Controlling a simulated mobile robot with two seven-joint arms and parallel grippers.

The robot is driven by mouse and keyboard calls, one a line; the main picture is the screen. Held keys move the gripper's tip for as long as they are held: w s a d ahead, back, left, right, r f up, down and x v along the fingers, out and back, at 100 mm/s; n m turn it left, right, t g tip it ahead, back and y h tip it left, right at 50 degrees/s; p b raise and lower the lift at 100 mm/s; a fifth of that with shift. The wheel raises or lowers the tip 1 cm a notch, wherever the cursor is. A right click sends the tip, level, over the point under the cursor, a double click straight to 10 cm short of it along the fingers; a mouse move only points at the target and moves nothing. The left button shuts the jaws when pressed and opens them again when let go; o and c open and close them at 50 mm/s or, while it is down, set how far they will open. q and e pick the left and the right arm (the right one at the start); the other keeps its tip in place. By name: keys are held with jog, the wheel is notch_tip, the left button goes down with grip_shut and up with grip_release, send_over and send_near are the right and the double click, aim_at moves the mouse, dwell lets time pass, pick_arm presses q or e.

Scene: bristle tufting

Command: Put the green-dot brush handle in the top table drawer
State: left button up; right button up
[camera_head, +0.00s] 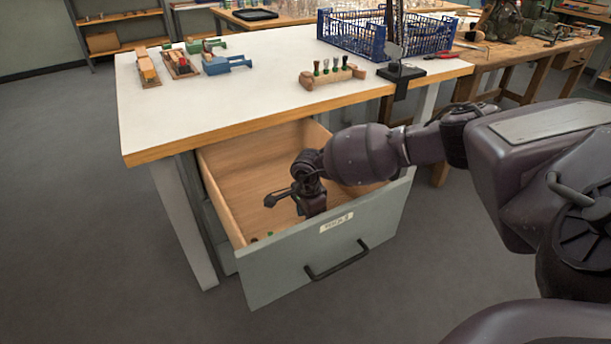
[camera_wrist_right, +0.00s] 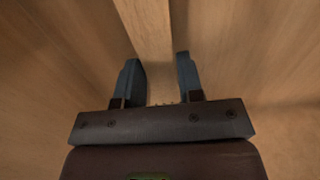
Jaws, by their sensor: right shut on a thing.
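The top drawer (camera_head: 345,245) under the white table (camera_head: 260,75) is pulled open, with its wooden inside showing. My right gripper (camera_head: 312,205) reaches down inside the drawer near its front wall. In the right wrist view its two fingers (camera_wrist_right: 160,85) stand apart, with a light wooden strip showing between them. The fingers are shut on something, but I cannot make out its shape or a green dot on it. My left gripper is out of view.
On the table stand a wooden block with upright green-marked tools (camera_head: 332,74), blue clamp-like pieces (camera_head: 226,63), small wooden trays (camera_head: 178,63), a black stand (camera_head: 401,73) and blue crates (camera_head: 352,35). The table's wooden edge (camera_head: 230,131) overhangs the back of the drawer.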

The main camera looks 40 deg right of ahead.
jog(key=shift+f, duration=0.9)
jog(key=shift+r, duration=0.15)
jog(key=o, duration=1)
jog(key=shift+c, duration=0.2)
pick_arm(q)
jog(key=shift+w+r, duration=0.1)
